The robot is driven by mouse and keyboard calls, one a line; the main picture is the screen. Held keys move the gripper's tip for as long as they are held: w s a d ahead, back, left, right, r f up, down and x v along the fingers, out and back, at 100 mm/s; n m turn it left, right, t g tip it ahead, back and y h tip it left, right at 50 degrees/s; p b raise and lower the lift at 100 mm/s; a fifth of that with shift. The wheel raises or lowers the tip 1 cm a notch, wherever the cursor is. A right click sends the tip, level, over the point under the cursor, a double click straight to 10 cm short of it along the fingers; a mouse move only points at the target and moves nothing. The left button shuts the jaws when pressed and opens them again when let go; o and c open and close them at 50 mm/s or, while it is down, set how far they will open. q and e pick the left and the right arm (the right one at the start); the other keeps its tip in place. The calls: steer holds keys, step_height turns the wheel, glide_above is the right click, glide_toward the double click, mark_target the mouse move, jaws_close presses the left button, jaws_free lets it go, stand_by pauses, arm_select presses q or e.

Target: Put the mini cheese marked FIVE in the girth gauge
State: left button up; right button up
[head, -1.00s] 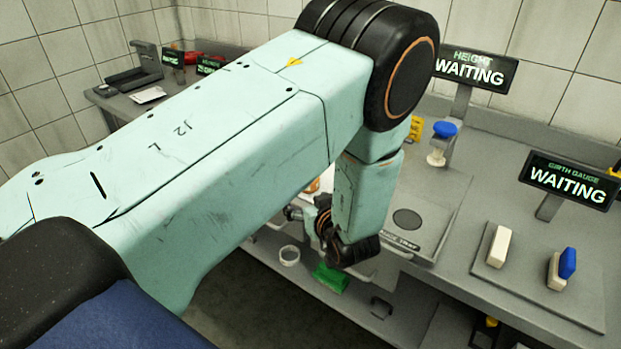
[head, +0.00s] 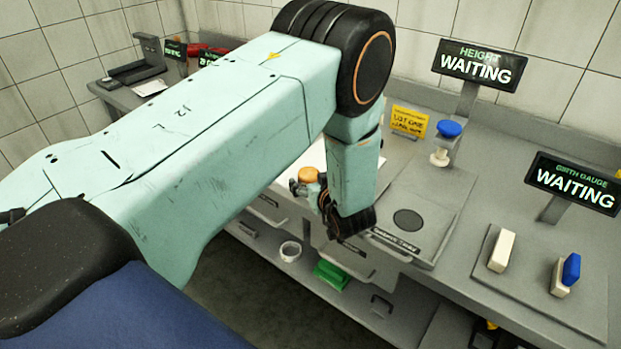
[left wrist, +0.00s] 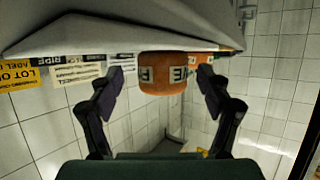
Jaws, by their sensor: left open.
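An orange mini cheese (head: 308,174) shows beside my left gripper (head: 318,192) in the head view, partly hidden by the arm. In the left wrist view the cheese (left wrist: 163,78) lies ahead, between the spread fingers of the left gripper (left wrist: 160,92). The fingers are open and show gaps on both sides. The cheese bears pale labels with dark letters that I cannot read fully. The girth gauge (head: 522,287) is at the right of the bench, with a white block (head: 501,250) and a blue-handled block (head: 566,274) standing apart. Its sign (head: 575,183) reads WAITING. My right gripper is not in view.
The height station's sign (head: 480,66) also reads WAITING, above a blue-topped post (head: 444,143). A plate with a dark disc (head: 407,220) lies between the arm and the girth gauge. A yellow note (head: 408,122) stands behind. A green item (head: 331,275) is on the lower shelf.

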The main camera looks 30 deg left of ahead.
mark_target(309, 173)
arm_select(q)
steer(key=shift+x, duration=0.8)
steer(key=shift+w+a+f, duration=0.1)
steer(key=shift+a+f, duration=0.05)
steer(key=shift+a, duration=0.15)
steer(key=shift+s+r, duration=0.25)
steer(key=shift+s, duration=0.05)
steer(key=shift+w+f, duration=0.15)
steer(key=shift+w, duration=0.1)
steer(key=shift+c, duration=1.4)
steer(key=shift+w+f, duration=0.1)
steer(key=shift+w, duration=0.05)
steer(key=c, duration=0.3)
steer(key=shift+s, duration=0.35)
steer(key=c, duration=0.5)
steer(key=shift+w, duration=0.35)
steer(key=c, duration=0.3)
step_height(309, 173, up, 10)
steer(key=shift+s+f, duration=0.1)
steer(key=shift+f, duration=0.1)
steer(key=shift+c, duration=0.2)
steer(key=shift+s+r, duration=0.15)
steer(key=shift+r, duration=0.2)
